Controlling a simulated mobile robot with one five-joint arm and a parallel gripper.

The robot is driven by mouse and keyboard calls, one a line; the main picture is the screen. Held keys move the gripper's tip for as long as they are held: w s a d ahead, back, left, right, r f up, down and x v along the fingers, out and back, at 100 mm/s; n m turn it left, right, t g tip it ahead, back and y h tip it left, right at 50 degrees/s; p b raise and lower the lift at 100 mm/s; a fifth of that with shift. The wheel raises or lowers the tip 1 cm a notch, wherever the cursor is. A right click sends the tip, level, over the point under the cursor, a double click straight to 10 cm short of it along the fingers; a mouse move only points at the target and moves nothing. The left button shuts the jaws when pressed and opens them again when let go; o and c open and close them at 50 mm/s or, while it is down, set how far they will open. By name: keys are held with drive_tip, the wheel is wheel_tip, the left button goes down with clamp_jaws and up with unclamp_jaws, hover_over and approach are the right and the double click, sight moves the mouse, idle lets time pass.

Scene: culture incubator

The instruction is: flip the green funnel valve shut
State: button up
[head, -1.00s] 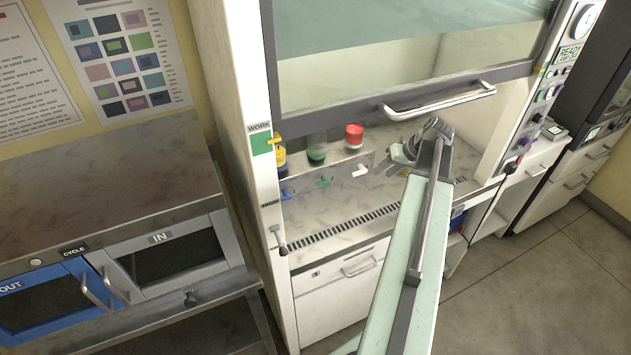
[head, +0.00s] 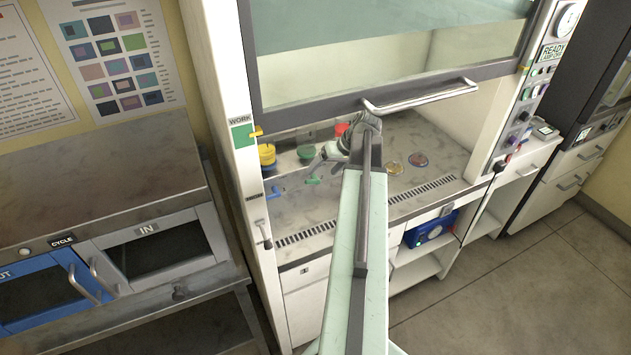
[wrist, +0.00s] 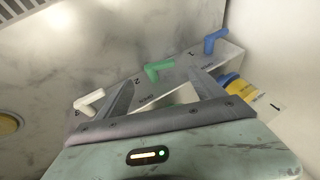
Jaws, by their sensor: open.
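The green funnel valve (wrist: 158,70) shows in the wrist view as a bent green handle on the white manifold (wrist: 178,86), beside the number 2. It lies beyond and between the two fingers of my gripper (wrist: 162,82), which are spread apart and hold nothing. In the head view the green valve (head: 313,181) sits just left of and below my gripper (head: 322,163). Whether a finger touches the valve I cannot tell. A blue valve (wrist: 215,41) is to its right and a white valve (wrist: 88,102) to its left in the wrist view.
Two dishes (head: 420,160) lie on the hood floor at right. The raised sash and its handle (head: 420,96) are above my arm.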

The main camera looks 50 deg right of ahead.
sight(313, 181)
drive_tip(key=b+x, duration=0.5)
drive_tip(key=x, duration=0.2)
drive_tip(key=shift+d+f, duration=0.1)
drive_tip(key=shift+d, duration=0.05)
drive_tip(key=c, duration=1.4)
drive_tip(key=shift+o, duration=0.2)
drive_tip(key=shift+a+r+h+p, duration=0.25)
drive_tip(key=shift+a+h+p, duration=0.2)
drive_tip(key=shift+h, duration=0.15)
drive_tip(key=g+h, duration=0.1)
drive_tip(key=h, duration=0.1)
drive_tip(key=shift+w+f+n+g+h, duration=0.1)
drive_tip(key=shift+f+n+g+h, duration=0.3)
drive_tip(key=o, duration=1.4)
drive_tip(key=shift+c, duration=0.2)
